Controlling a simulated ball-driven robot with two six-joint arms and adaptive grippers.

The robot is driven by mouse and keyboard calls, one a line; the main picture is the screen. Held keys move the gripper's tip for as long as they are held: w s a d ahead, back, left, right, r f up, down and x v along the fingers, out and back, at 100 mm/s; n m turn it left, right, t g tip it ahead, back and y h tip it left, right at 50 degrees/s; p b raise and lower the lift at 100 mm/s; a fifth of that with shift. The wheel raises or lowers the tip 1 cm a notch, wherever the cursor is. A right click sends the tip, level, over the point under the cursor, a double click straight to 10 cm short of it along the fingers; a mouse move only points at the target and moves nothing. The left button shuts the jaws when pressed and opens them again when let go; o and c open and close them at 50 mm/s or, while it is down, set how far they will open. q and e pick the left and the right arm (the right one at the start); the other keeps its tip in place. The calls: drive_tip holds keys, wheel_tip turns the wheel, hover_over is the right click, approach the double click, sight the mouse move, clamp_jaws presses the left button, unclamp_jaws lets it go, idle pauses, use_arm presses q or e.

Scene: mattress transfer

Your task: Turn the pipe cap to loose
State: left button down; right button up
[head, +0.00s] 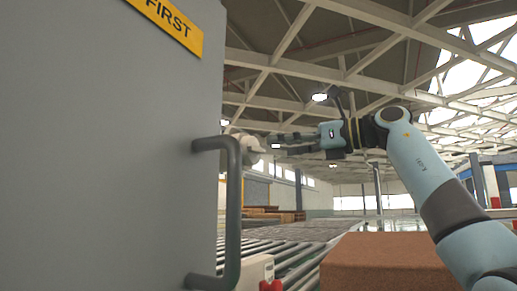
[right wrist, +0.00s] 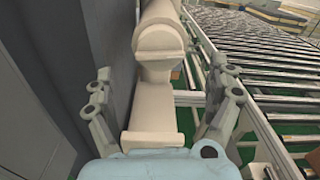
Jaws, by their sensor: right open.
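A cream pipe fitting, apparently with the pipe cap (right wrist: 160,40), stands out beside the grey cabinet in the right wrist view. It has a rounded top with a raised bar, and a blocky lower part nearer the camera. In the head view the cream cap (head: 248,145) shows small, partly behind the dark handle. My right gripper (head: 272,143) is open and points left at it. In the right wrist view its two fingers (right wrist: 163,75) stand on either side of the fitting, with visible gaps. My left gripper is not in view.
The grey cabinet (head: 100,150) fills the left, with a yellow sign (head: 170,22) and a dark vertical handle (head: 234,215). A roller conveyor (right wrist: 265,70) runs to the right of the fitting. A brown block (head: 388,262) is below my right arm.

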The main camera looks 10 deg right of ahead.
sight(259, 146)
drive_tip(key=x, duration=0.7)
drive_tip(key=shift+d, duration=0.1)
drive_tip(key=shift+c, duration=0.4)
